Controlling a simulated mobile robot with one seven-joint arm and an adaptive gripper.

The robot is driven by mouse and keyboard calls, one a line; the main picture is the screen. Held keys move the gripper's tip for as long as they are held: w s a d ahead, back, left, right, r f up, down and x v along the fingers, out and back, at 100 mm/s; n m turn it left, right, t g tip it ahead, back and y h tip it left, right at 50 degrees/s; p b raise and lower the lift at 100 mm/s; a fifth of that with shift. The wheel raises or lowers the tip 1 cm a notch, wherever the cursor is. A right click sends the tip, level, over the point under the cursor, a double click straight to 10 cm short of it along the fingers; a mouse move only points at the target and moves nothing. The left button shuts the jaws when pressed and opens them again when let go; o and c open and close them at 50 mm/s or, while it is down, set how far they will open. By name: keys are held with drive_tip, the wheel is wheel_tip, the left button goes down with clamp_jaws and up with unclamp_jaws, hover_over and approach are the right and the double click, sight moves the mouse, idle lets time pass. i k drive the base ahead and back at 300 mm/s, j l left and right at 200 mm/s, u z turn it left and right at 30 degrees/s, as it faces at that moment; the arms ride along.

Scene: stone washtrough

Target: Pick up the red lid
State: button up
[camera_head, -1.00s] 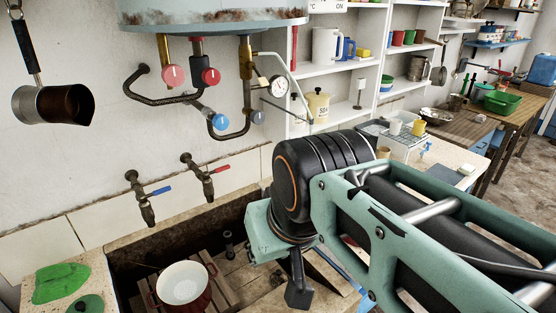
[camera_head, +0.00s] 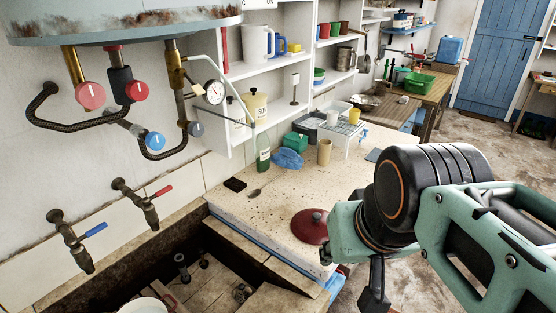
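The red lid (camera_head: 311,226) is dark red and round with a small knob on top. It lies on the speckled stone counter (camera_head: 262,214), near the counter's front right corner. My arm hides a little of the lid's right side. My gripper (camera_head: 374,300) hangs below my wrist to the right of the lid, beyond the counter's edge in the picture. Its dark fingers show only in part, so I cannot tell whether it is open or shut.
A green bottle (camera_head: 263,161), a blue cloth (camera_head: 288,158), a beige cup (camera_head: 324,152) and a rack (camera_head: 341,134) with cups stand farther back. A spoon (camera_head: 266,187) lies left of the lid. The sunken trough (camera_head: 205,270) is at the lower left. Pipes with valves (camera_head: 155,141) hang above.

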sight(309, 225)
drive_tip(key=z, duration=0.2)
drive_tip(key=u, duration=1.9)
drive_tip(key=k+l, duration=0.15)
drive_tip(key=l, duration=0.15)
drive_tip(key=k+l+u, duration=0.1)
drive_tip(key=l, duration=0.2)
drive_tip(key=k+l, duration=0.1)
drive_tip(key=l, duration=0.3)
drive_tip(key=k+l+u, duration=0.1)
drive_tip(key=l, duration=0.3)
drive_tip(key=l+u, duration=0.1)
drive_tip(key=l, duration=0.4)
drive_tip(key=k+l+u, duration=0.1)
drive_tip(key=l, duration=0.95)
drive_tip(key=k+u, duration=0.05)
